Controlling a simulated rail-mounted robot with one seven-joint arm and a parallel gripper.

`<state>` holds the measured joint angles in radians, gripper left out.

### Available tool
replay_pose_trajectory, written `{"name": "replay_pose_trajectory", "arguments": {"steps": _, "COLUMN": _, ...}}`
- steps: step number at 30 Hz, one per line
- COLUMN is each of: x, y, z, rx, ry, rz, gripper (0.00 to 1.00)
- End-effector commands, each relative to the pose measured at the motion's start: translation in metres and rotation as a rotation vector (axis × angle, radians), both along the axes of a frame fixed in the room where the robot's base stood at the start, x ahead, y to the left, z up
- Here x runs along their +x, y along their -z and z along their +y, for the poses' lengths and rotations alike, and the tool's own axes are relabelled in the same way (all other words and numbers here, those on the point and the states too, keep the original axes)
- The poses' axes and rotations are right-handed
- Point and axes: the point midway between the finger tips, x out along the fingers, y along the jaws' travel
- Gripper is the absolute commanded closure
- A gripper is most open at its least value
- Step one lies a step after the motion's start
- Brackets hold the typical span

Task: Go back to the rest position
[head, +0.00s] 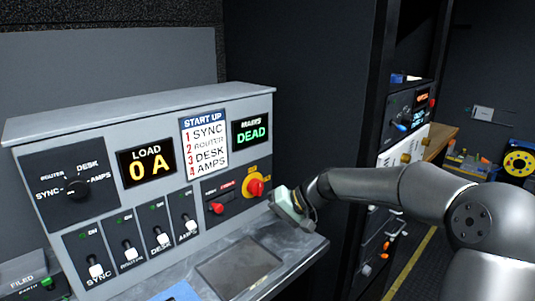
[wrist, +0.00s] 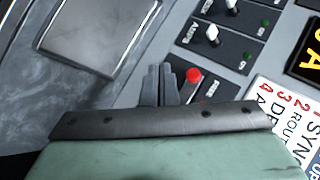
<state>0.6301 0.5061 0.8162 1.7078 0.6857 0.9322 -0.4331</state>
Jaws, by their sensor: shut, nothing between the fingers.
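My gripper (head: 284,200) is at the right end of the grey control panel (head: 150,100), just right of a red rotary knob on a yellow plate (head: 255,187). In the wrist view my gripper (wrist: 164,75) has its two grey fingers together, with nothing between them. A red round control (wrist: 194,75) shows right beside the fingertips; I cannot tell if they touch it. The panel displays read LOAD 0 A (head: 148,167) and MAINS DEAD (head: 251,133). My arm reaches in from the right in the head view.
A metal shelf with a flat dark plate (head: 238,268) lies below the panel; the plate also shows in the wrist view (wrist: 97,38). Four labelled switches (head: 130,252) line the panel's lower left. A rack (head: 408,115) stands behind my arm. Dark floor with a yellow line is at right.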

Motion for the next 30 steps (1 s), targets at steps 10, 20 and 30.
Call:
{"name": "replay_pose_trajectory", "arguments": {"steps": 10, "x": -0.207, "y": 0.046, "z": -0.076, "rx": -0.726, "ry": 0.008, "rz": 0.145, "gripper": 1.0}}
{"name": "replay_pose_trajectory", "arguments": {"steps": 20, "x": -0.313, "y": 0.053, "z": -0.137, "rx": -0.892, "ry": 0.09, "rz": 0.169, "gripper": 1.0}}
{"name": "replay_pose_trajectory", "arguments": {"steps": 30, "x": -0.318, "y": 0.055, "z": -0.14, "rx": -0.896, "ry": 0.095, "rz": 0.172, "gripper": 1.0}}
